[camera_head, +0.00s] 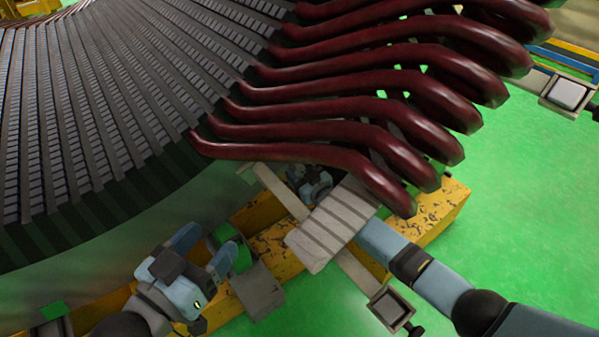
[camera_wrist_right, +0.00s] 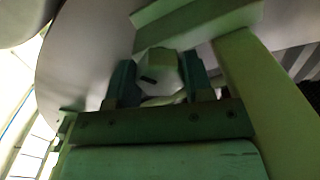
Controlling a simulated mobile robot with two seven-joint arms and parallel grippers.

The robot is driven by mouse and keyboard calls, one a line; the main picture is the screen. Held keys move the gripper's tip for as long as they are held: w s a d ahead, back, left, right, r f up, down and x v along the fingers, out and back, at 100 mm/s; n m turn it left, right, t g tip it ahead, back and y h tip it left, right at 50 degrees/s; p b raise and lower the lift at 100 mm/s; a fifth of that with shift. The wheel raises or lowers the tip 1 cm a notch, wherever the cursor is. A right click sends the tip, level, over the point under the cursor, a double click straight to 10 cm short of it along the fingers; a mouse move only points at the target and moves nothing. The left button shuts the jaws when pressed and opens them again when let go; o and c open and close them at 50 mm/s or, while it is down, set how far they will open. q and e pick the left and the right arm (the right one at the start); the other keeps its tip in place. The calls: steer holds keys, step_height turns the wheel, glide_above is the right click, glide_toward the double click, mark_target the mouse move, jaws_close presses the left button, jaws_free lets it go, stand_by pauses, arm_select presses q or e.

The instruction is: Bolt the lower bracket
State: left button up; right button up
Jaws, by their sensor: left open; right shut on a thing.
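The bracket is probably the grey ridged plate (camera_head: 332,225) below the dark red coil ends in the head view. A pale arm (camera_head: 278,190) runs under it. My right gripper (camera_head: 314,186) is beyond the plate, partly hidden by it and the coils. In the right wrist view, my right gripper (camera_wrist_right: 160,82) is shut on a pale hexagonal piece (camera_wrist_right: 162,66), seemingly a bolt head, close under a pale bar (camera_wrist_right: 200,22). I cannot tell whether the bolt touches the bracket. My left gripper (camera_head: 207,250) is open and empty, close beside a green block (camera_head: 234,252).
The large stator (camera_head: 110,110) with dark red coil ends (camera_head: 390,90) fills the upper left and middle. A worn yellow beam (camera_head: 440,215) runs below it. A grey block (camera_head: 258,290) and small clamp-like fixtures (camera_head: 391,308) stand nearby. Green floor (camera_head: 530,210) is clear at right.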

steer(key=shift+f, duration=0.1)
arm_select(q)
steer(key=shift+f, duration=0.1)
arm_select(e)
steer(key=o, duration=0.9)
arm_select(q)
steer(key=r+p, duration=0.1)
steer(key=p, duration=0.1)
steer(key=s+r+n+p, duration=0.1)
steer(key=r+p, duration=0.1)
steer(key=r+n+p, duration=0.1)
steer(key=p, duration=0.1)
steer(key=shift+s+d+r+t, duration=0.15)
steer(key=shift+s+d+t, duration=0.1)
steer(key=shift+t, duration=0.15)
arm_select(e)
steer(key=v, duration=1.4)
